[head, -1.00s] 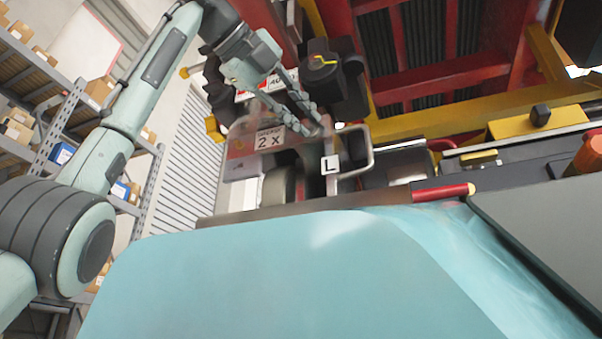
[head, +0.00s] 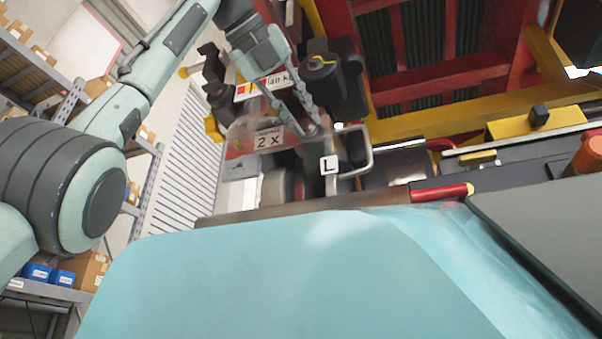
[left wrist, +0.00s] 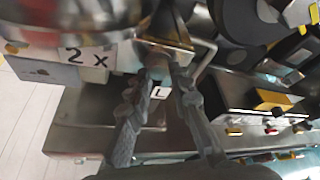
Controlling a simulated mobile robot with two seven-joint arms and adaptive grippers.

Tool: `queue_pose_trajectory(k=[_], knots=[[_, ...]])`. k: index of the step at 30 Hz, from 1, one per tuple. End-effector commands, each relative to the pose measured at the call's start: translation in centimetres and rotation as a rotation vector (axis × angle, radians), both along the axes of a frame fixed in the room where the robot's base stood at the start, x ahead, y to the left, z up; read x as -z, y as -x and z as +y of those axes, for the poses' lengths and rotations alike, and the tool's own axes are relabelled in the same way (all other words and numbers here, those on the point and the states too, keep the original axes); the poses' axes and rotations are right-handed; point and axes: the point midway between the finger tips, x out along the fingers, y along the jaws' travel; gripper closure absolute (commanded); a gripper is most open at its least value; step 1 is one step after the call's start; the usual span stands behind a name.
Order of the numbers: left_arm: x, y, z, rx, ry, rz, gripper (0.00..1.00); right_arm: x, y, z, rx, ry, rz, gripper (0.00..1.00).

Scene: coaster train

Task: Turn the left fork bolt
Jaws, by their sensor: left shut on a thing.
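My left gripper (head: 311,131) reaches down from the upper left in the head view. Its two fingertips are at the metal bracket just above the white L label (head: 330,165). In the left wrist view the fingers (left wrist: 161,72) come together at the bracket's edge, with the L label (left wrist: 160,92) seen between them. The gripper is shut on the left fork bolt; the bolt is mostly hidden by the fingertips. My right gripper is in neither view.
A bent metal handle (head: 370,150) and a black clamp-like part (head: 345,90) are close on the right. A red-ended bar (head: 440,192) lies below.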

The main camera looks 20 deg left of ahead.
Motion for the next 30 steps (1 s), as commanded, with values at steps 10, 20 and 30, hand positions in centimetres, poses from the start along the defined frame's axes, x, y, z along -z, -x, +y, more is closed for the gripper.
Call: queue_pose_trajectory(k=[10,20,30], knots=[[0.2,0.0,-0.1,0.001,-0.001,0.005,0.6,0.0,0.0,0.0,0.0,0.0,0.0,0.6],[0.0,0.2,0.0,0.001,0.001,0.002,0.59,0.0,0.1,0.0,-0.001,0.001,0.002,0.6],[-2.0,5.5,1.2,0.001,0.002,-0.002,0.59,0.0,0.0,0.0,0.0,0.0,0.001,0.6]])
